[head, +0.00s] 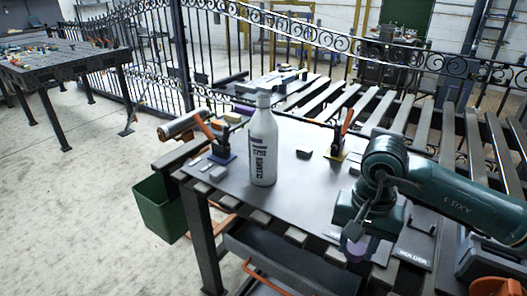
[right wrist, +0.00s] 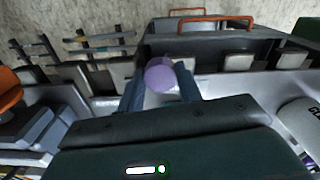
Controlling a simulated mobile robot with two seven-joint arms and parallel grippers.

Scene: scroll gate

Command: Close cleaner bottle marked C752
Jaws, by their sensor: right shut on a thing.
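The white cleaner bottle (head: 263,150) stands upright on the table, with dark vertical lettering that is too small to read surely. Its narrow white neck points up, with no purple cap on it. Part of it also shows at the right edge of the right wrist view (right wrist: 302,120). My right gripper (head: 352,246) is shut on a round purple cap (right wrist: 160,74), at the table's front right edge, well right of the bottle and apart from it. The cap is between the two fingertips. My left gripper is not in view.
The grey table (head: 300,178) carries small clamps with orange handles (head: 345,120), small blocks and a plate marked HOLDER (head: 413,258). A green bin (head: 160,208) hangs at its left. A scroll gate (head: 330,45) stands behind. The tabletop between bottle and gripper is mostly clear.

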